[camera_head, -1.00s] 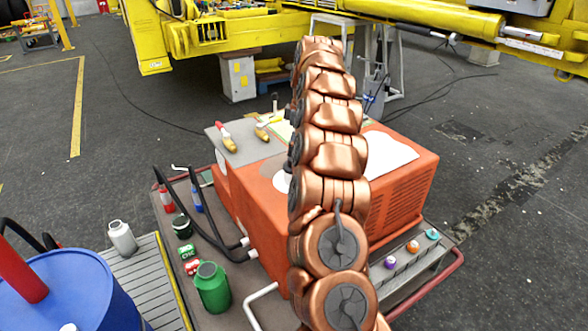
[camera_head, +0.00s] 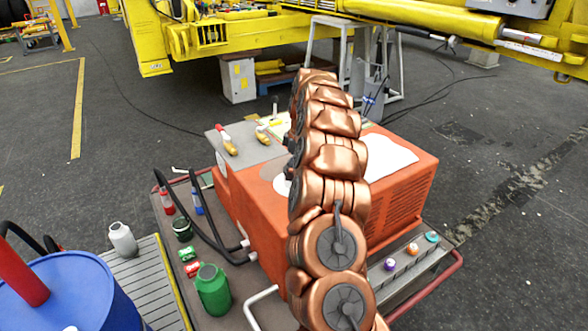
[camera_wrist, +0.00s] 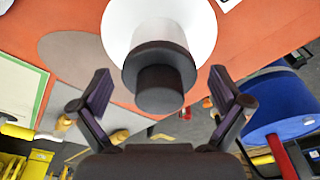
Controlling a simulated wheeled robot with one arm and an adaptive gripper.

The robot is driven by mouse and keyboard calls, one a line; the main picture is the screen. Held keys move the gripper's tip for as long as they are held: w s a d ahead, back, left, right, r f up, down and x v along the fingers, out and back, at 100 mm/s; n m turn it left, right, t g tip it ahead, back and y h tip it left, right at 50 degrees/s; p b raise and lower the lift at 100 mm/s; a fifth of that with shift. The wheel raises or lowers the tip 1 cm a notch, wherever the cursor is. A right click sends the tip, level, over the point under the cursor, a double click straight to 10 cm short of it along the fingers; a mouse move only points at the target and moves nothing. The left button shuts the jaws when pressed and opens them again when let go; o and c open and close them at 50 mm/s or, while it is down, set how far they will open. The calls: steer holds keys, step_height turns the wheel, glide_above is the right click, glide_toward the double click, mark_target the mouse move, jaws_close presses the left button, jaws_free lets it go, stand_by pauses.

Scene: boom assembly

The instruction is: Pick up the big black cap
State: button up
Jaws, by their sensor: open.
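The big black cap (camera_wrist: 160,78) is in the upper middle of the wrist view, a dark stepped cylinder with a narrower round end toward the camera. It stands in front of a white round surface (camera_wrist: 188,20) on the orange cabinet. My gripper (camera_wrist: 159,74) is open, with one finger to the left of the cap and one to the right. Gaps show on both sides, and I cannot tell how deep the fingers reach. In the head view my copper arm hides the cap; only an edge of the white round surface (camera_head: 281,183) shows.
The orange cabinet (camera_head: 405,175) stands on a cart with small coloured caps (camera_head: 412,249) along its right ledge. Tools (camera_head: 228,145) lie on a grey plate on top. Bottles, including a green one (camera_head: 213,290), and a blue drum (camera_head: 75,290) are at left.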

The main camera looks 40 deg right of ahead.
steer(key=shift+c, duration=0.2)
steer(key=c, duration=1.2)
steer(key=shift+r, duration=0.1)
